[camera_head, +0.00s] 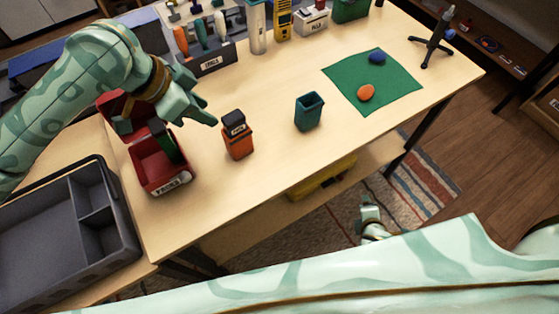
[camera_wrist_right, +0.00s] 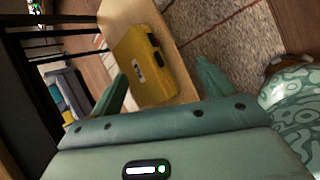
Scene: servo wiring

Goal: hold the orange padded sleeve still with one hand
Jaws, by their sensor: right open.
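The orange padded sleeve (camera_head: 239,148) stands upright on the table, left of the middle. A dark grey piece (camera_head: 234,124) with a pale label shows at its top. My left gripper (camera_head: 207,115) is above and to the left of the sleeve, apart from it, over the red box; whether its fingers are apart is unclear. My right gripper (camera_wrist_right: 162,88) is open and empty in the wrist view. In the head view the right gripper (camera_head: 370,212) is small, low beyond the table's front edge, far from the sleeve.
A red open toolbox (camera_head: 165,178) stands left of the sleeve. A teal cup (camera_head: 309,111) stands to its right, and a green mat (camera_head: 395,92) lies farther right. A grey tray (camera_head: 120,245) is at lower left. A yellow case (camera_wrist_right: 150,62) lies on the lower shelf.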

